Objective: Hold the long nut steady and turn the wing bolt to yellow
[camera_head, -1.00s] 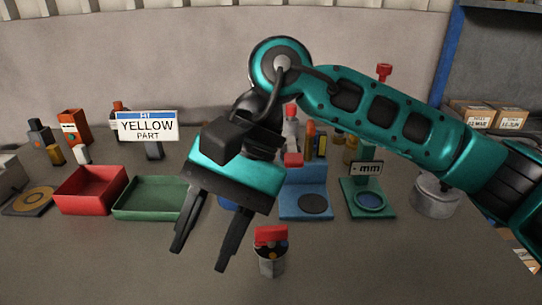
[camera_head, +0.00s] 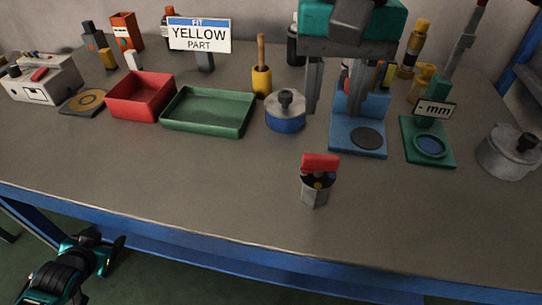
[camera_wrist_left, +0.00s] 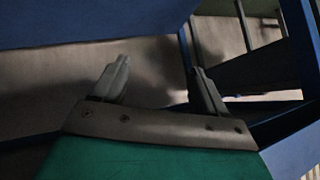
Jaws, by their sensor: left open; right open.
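The long nut (camera_head: 315,197) is a grey metal hex piece standing upright near the middle front of the table in the head view. The wing bolt (camera_head: 321,162) sits on top of it, with a red wing and a dark collar bearing small coloured marks, one of them yellow at the front. My right gripper (camera_head: 337,108) points down, open and empty, above and behind the nut, near the blue stand. My left gripper (camera_head: 113,253) is open and empty, low at the left, beyond the table's front edge. Its fingers also show in the left wrist view (camera_wrist_left: 161,72).
A sign (camera_head: 199,35) reads "FIT YELLOW PART". A red tray (camera_head: 140,98) and green tray (camera_head: 207,112) stand at left. A blue stand (camera_head: 357,138), a green gauge stand (camera_head: 425,140) and a round metal pot (camera_head: 508,152) are at right. The table around the nut is clear.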

